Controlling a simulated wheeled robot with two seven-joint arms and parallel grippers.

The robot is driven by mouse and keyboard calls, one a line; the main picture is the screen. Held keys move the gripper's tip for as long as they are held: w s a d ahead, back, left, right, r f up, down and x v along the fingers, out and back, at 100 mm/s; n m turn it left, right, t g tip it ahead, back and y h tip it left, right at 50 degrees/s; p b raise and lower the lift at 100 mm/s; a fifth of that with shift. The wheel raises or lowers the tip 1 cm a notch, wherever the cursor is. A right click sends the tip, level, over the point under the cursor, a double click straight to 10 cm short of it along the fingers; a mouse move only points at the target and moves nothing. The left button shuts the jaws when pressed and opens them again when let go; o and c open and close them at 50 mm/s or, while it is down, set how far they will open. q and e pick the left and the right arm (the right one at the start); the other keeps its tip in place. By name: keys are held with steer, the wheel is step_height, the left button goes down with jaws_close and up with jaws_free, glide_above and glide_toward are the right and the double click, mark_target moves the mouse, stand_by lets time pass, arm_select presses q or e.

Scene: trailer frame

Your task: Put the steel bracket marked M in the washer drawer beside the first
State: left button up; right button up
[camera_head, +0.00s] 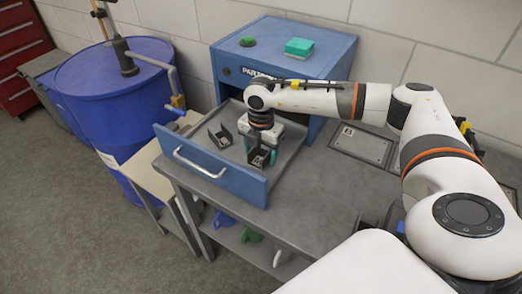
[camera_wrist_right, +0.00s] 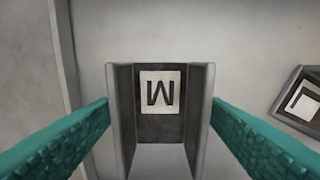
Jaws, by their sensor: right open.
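The steel bracket marked M (camera_wrist_right: 148,125) is a dark U-shaped channel with a white label. The letter appears upside down in the right wrist view. In the head view the bracket (camera_head: 259,159) is inside the open washer drawer (camera_head: 223,188), near its right side. My right gripper (camera_head: 262,150) is open, with its teal fingers on either side of the bracket; I cannot tell if they touch it. The other bracket (camera_head: 220,138) lies in the drawer to the left, apart from it; part of it shows at the right edge of the wrist view (camera_wrist_right: 301,103). My left gripper is not in view.
The drawer extends from a blue cabinet (camera_head: 217,62) with a green box (camera_head: 299,47) on top. A flat metal plate (camera_head: 362,146) lies on the grey bench (camera_head: 330,205) to the right. A blue barrel (camera_head: 115,100) stands at the left. The bench front is clear.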

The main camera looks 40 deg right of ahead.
mark_target(261, 159)
steer(key=shift+r, duration=0.65)
step_height(261, 159, up, 11)
steer(key=b, duration=0.2)
steer(key=shift+f, duration=0.1)
